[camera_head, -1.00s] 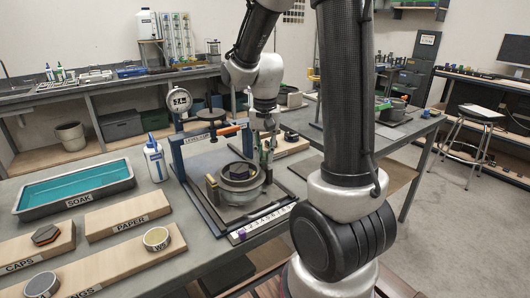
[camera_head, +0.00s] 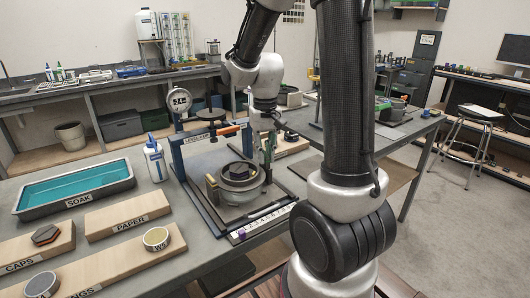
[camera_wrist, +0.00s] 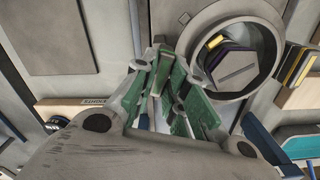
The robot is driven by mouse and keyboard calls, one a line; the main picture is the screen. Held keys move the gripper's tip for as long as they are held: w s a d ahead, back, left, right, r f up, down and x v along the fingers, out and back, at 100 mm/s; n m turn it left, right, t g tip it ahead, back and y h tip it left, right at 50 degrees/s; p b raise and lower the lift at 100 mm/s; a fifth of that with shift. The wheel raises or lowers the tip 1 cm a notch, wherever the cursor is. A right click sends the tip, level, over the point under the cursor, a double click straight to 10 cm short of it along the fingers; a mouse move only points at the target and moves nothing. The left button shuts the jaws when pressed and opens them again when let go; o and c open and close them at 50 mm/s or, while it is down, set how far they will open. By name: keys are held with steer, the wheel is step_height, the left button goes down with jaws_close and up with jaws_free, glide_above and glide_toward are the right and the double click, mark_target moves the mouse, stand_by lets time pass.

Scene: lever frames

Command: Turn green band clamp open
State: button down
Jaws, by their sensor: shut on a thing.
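A round grey metal pot (camera_head: 237,191) stands on a dark base plate inside a blue press frame on the bench. A dark six-sided block (camera_wrist: 237,68) sits in its round opening. My gripper (camera_head: 268,160) is at the right rear side of the pot, pointing down. In the wrist view, my gripper (camera_wrist: 163,52) shows green-sided fingers closed together right beside the pot's rim. They are shut on a small part there, which I take to be the band clamp's lever. The fingers hide most of it, and I cannot make out the band itself.
A dial gauge (camera_head: 180,101) and an orange-ended bar (camera_head: 226,131) stand behind the pot. A glue bottle (camera_head: 154,158) and a blue-filled soak tray (camera_head: 75,188) are to the left. A marked strip (camera_head: 262,222) lies in front.

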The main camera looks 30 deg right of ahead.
steer(key=shift+n, duration=1.7)
steer(key=c, duration=1.4)
jaws_free()
steer(key=shift+c, duration=0.2)
step_height(320, 180, up, 12)
